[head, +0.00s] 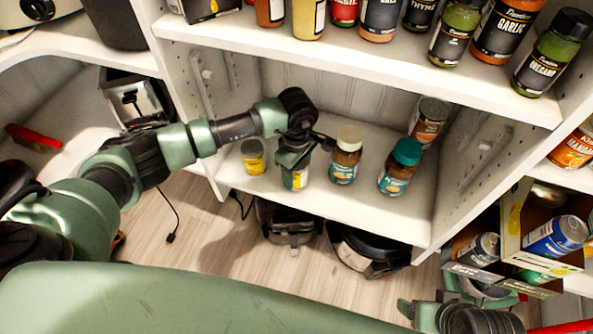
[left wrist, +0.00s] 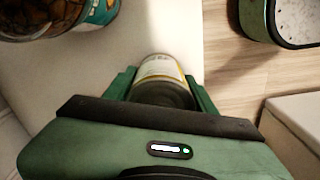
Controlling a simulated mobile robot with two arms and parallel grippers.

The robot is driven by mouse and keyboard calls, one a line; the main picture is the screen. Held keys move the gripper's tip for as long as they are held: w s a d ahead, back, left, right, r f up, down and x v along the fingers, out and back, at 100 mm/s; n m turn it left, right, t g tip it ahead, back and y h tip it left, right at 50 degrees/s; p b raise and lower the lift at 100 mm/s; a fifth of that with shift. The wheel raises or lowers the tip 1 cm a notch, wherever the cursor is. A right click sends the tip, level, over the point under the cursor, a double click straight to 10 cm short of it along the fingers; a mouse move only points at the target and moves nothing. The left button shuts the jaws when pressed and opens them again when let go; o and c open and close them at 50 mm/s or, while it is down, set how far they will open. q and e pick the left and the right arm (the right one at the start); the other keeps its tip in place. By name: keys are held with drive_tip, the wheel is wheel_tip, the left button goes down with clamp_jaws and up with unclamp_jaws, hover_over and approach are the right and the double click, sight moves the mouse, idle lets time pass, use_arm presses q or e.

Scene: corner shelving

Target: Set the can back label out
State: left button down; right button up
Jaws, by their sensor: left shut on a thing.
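My left gripper (head: 295,163) reaches down onto the middle shelf (head: 330,205). It is shut on a small can (head: 298,181) with a yellow and white label, near the shelf's front edge. In the left wrist view the can (left wrist: 160,70) sits between the two green fingers, its dark end towards the palm. The gripper hides part of the can, and I cannot read its label or tell which side faces out. My right gripper (head: 470,305) shows only partly at the bottom right, and its fingers are unclear.
A yellow can (head: 253,157) stands left of the gripper. A cream-lidded jar (head: 346,155) and a teal-lidded jar (head: 400,167) stand to the right, with another can (head: 429,121) behind them. Spice jars (head: 458,33) line the shelf above. A box of cans (head: 543,238) is at right.

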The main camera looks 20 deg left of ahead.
use_arm(q)
drive_tip(key=shift+f+b, duration=0.3)
drive_tip(key=shift+b, duration=0.05)
drive_tip(key=shift+c, duration=2.1)
unclamp_jaws()
